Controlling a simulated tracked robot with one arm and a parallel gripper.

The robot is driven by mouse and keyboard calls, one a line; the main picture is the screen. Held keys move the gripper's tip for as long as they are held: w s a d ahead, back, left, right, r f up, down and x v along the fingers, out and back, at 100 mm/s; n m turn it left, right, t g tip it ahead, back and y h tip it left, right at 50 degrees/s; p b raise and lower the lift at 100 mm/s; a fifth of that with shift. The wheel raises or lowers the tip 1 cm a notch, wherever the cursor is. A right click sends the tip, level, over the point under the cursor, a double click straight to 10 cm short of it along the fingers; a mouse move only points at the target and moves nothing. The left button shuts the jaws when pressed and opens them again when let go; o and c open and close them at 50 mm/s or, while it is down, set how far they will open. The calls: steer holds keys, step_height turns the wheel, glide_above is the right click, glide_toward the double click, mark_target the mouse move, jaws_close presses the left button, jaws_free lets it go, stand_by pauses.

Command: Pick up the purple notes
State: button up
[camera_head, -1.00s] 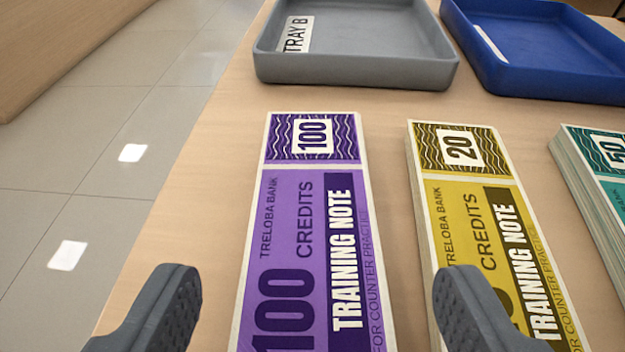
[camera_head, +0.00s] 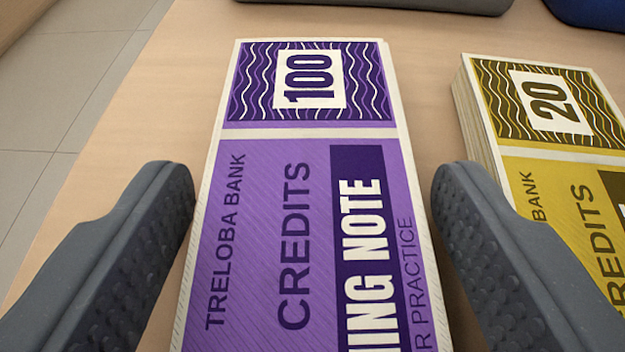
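The purple notes (camera_head: 262,220) lie flat on the counter as a stack marked 100, running from the middle of the view down past its bottom edge. My gripper (camera_head: 312,185) is open, with one dark finger on each side of the purple stack. The near end of the stack is out of view.
A stack of yellow notes (camera_head: 560,185) marked 20 lies to the right, close to my right finger. A grey tray (camera_head: 420,4) and a blue tray (camera_head: 590,12) show at the top edge. Bare counter (camera_head: 160,110) lies left of the purple stack, with tiled floor beyond.

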steer(key=c, duration=0.7)
steer(key=shift+r, duration=0.1)
